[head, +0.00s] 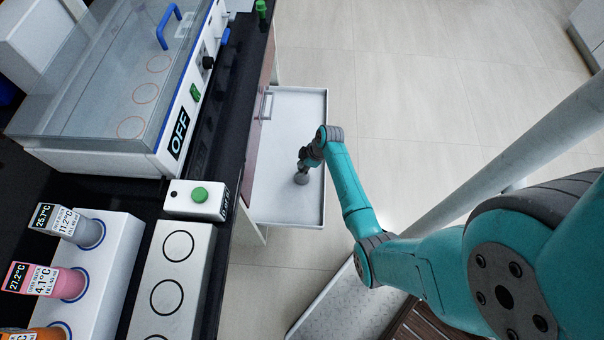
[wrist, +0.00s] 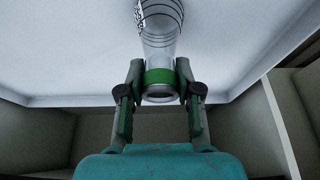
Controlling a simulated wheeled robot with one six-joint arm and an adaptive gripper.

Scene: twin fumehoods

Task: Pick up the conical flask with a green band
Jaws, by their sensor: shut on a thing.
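The conical flask (wrist: 160,52) is clear glass with dark markings and a green band around its neck. In the wrist view it is between the two fingers of my gripper (wrist: 160,84), which is shut on it at the band. In the head view my gripper (head: 304,165) is over the white tray (head: 285,112), and the flask shows only as a small greyish shape (head: 301,178) below it. I cannot tell whether the flask touches the tray.
A black bench with a clear-lidded unit (head: 110,95) marked OFF stands to the left of the tray. A box with a green button (head: 200,195) and a block with ringed spots (head: 172,270) are nearer. Coloured containers (head: 65,282) stand at lower left. Open floor lies to the right.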

